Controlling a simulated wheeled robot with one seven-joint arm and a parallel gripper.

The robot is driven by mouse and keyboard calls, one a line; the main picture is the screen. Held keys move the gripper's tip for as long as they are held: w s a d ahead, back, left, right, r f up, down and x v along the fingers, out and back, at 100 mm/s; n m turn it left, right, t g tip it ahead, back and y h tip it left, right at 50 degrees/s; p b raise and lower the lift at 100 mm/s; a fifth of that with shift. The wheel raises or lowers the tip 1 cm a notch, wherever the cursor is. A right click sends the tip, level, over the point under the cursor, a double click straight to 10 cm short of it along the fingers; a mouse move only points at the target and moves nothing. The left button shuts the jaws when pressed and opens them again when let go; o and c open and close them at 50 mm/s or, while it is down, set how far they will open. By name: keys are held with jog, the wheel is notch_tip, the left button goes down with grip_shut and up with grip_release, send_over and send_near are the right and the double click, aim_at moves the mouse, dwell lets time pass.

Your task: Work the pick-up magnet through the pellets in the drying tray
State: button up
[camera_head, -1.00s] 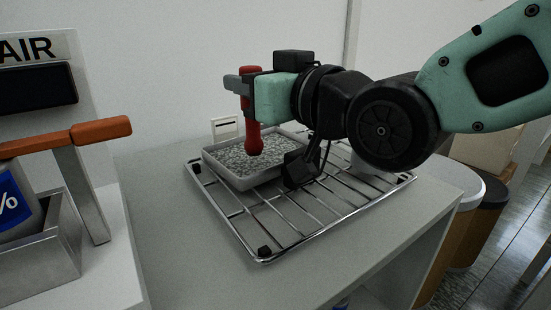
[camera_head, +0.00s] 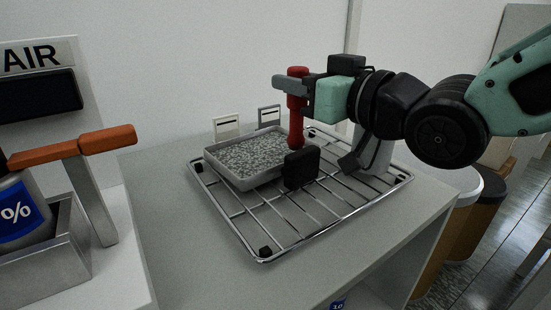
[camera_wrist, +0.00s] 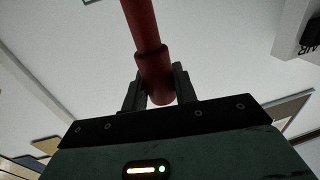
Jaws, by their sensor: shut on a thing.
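The pick-up magnet is a red rod (camera_head: 297,105), upright in my gripper (camera_head: 291,82), whose jaws are shut on it near its top. In the wrist view the red rod (camera_wrist: 152,62) runs between the two dark fingers of my gripper (camera_wrist: 159,85). The drying tray (camera_head: 244,184) is a shallow light-grey pan on a wire rack, filled with grey speckled pellets (camera_head: 250,155). The magnet hangs at the tray's right edge.
The wire rack (camera_head: 285,215) sits on a grey worktop (camera_head: 190,260). The black block (camera_head: 301,168) shows beside the tray's right side. A grey cylinder (camera_head: 376,157) is at the right. Two small labelled plates (camera_head: 227,127) stand behind the tray. An orange-handled press (camera_head: 72,146) is at left.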

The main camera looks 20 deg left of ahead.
jog(key=s+a+b, duration=0.6)
jog(key=s, duration=0.3)
jog(key=shift+a+b, duration=0.2)
jog(key=shift+b, duration=0.1)
jog(key=w+d+r+p, duration=0.1)
jog(key=w+r+p, duration=0.4)
jog(key=r+p, duration=0.2)
jog(key=shift+w+d+r+p, duration=0.25)
jog(key=shift+w+d+p, duration=0.05)
jog(key=shift+w, duration=0.1)
dwell(0.4)
dwell(0.5)
